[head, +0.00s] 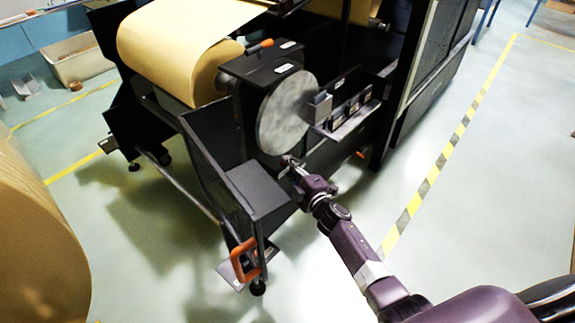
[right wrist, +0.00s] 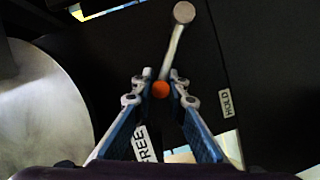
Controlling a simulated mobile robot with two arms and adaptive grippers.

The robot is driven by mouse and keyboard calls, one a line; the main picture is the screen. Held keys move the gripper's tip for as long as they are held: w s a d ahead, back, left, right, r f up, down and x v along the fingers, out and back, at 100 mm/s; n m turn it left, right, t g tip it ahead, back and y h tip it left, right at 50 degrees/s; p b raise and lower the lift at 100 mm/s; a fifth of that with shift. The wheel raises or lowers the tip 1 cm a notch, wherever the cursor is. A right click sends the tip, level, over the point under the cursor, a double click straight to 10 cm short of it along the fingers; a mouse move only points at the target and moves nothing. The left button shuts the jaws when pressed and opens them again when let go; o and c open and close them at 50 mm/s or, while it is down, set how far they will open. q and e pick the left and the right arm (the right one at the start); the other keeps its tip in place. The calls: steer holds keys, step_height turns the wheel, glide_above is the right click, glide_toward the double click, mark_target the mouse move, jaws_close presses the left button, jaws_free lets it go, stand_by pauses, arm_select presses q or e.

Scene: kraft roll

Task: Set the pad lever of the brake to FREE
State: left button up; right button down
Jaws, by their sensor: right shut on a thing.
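The pad lever (right wrist: 174,55) is a pale rod running down from a round grey pivot (right wrist: 184,12) to an orange knob (right wrist: 160,90) in the right wrist view. My right gripper (right wrist: 160,88) is shut on the knob, with one finger on each side. The lever points down and slightly left, in line with the FREE label (right wrist: 146,144), which is partly hidden by the left finger. The HOLD label (right wrist: 227,102) is to the right, clear of the lever. In the head view my right gripper (head: 289,162) is below the grey disc (head: 284,112); the lever is hard to see there. My left gripper is not in view.
A black machine holds a kraft paper roll (head: 185,45). A shelf with small boxes (head: 350,117) projects right of the disc. The floor to the right is clear.

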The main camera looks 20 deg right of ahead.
steer(key=shift+w+d+r, duration=0.1)
steer(key=shift+d+r, duration=0.05)
steer(key=shift+r, duration=0.05)
steer(key=c, duration=2)
jaws_free()
steer(key=shift+o, duration=0.5)
steer(key=shift+f, duration=0.1)
steer(key=v, duration=1.2)
